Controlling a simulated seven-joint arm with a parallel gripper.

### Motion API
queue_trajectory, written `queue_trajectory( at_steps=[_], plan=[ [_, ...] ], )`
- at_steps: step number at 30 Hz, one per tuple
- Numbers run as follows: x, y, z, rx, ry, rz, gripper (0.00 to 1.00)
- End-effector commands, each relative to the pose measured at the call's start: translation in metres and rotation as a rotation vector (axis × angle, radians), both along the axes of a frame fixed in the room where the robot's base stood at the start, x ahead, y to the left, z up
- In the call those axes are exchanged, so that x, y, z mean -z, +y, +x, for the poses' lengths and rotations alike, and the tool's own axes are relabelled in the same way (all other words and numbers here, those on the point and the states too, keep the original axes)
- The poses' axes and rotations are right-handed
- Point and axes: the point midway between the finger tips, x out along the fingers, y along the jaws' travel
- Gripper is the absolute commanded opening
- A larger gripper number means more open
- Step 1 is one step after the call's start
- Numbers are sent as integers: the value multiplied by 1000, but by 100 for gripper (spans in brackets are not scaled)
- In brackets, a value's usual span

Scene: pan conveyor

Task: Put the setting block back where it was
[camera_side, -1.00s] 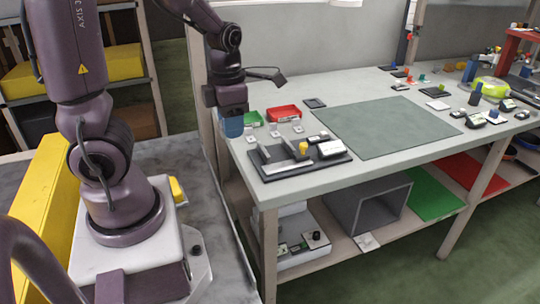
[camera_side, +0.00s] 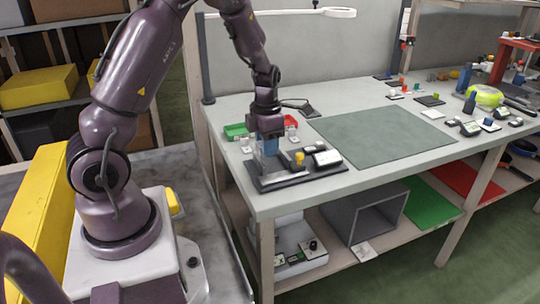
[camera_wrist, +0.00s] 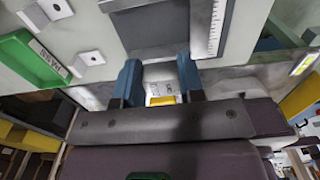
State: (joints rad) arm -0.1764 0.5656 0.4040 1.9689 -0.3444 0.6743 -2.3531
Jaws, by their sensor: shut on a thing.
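My gripper (camera_side: 268,150) has blue fingers and points down over the left part of a dark fixture plate (camera_side: 308,179) at the near left of the bench. In the wrist view my gripper (camera_wrist: 161,80) is shut on a small pale grey block with faint markings, which I take to be the setting block (camera_wrist: 160,71). A yellow patch (camera_wrist: 162,100) shows just below it. In the side view the fingers hide the block, and I cannot tell whether it touches the plate. The fixture carries a yellow knob (camera_side: 299,158) and a small display unit (camera_side: 327,158).
A green tray (camera_side: 235,131) and a red tray (camera_side: 290,121) stand behind the fixture. White pads with small grey blocks (camera_wrist: 88,60) lie nearby. A grey-green mat (camera_side: 385,138) to the right is clear. Several small items stand along the bench's far right.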

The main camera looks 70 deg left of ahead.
Motion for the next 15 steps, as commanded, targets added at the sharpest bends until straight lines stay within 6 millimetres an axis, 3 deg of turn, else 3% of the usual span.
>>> queue_trajectory(
  at_steps=[10, 15],
  plan=[
    [38, 7, 11, -2, 1, -1, 4],
    [42, 6, 12, 0, -2, 1, 4]
  ],
)
